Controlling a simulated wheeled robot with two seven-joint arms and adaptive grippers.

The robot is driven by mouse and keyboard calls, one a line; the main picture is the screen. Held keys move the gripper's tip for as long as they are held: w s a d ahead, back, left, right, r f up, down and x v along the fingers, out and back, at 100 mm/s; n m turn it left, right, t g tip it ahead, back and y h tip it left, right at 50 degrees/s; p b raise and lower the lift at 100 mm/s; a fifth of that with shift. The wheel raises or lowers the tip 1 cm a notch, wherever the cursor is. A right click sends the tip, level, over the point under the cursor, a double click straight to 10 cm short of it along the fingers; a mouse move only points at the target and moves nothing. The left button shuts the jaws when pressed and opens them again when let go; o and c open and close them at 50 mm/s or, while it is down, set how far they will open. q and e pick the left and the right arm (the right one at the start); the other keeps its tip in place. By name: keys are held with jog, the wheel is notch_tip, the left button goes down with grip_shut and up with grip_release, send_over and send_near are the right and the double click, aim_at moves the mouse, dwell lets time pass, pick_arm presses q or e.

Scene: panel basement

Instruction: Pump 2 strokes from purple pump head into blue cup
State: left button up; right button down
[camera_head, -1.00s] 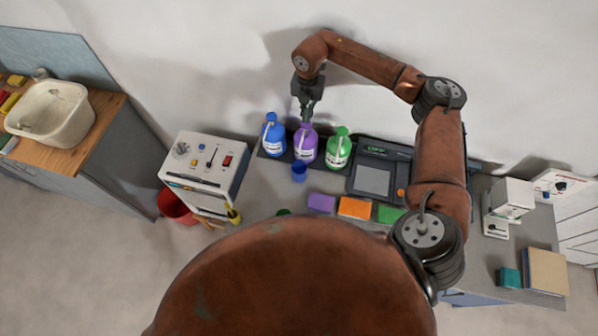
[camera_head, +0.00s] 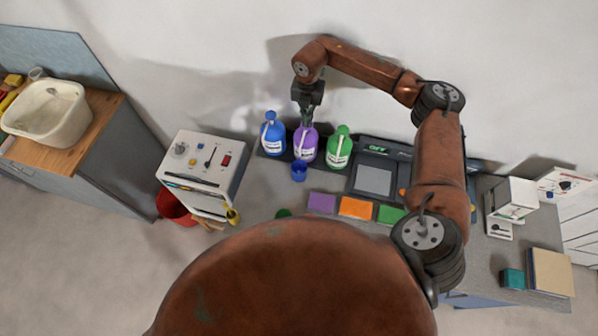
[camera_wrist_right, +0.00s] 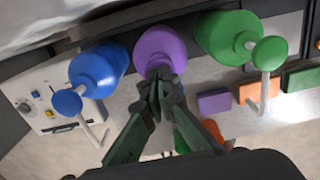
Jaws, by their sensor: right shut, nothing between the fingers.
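The purple pump bottle (camera_head: 305,147) stands between the blue pump bottle (camera_head: 272,136) and the green pump bottle (camera_head: 339,149). The blue cup (camera_head: 299,172) stands in front of the purple bottle. My right gripper (camera_head: 306,122) points down at the top of the purple bottle and covers its pump head in the head view. In the wrist view the right gripper (camera_wrist_right: 158,84) is shut and empty, its fingertips over the purple pump head (camera_wrist_right: 160,50). Whether they touch it I cannot tell. My left gripper is not in view.
A device with a screen (camera_head: 374,178) stands right of the bottles. Purple (camera_head: 322,203), orange (camera_head: 356,208) and green (camera_head: 390,214) blocks lie in front. A white control box (camera_head: 203,160) stands left, with a red bucket (camera_head: 174,207) below it.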

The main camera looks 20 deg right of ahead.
jog(key=shift+s+f, duration=0.1)
jog(key=shift+f, duration=0.25)
jog(key=shift+r+p, duration=1.1)
jog(key=shift+r, duration=1.1)
jog(key=shift+f, duration=0.1)
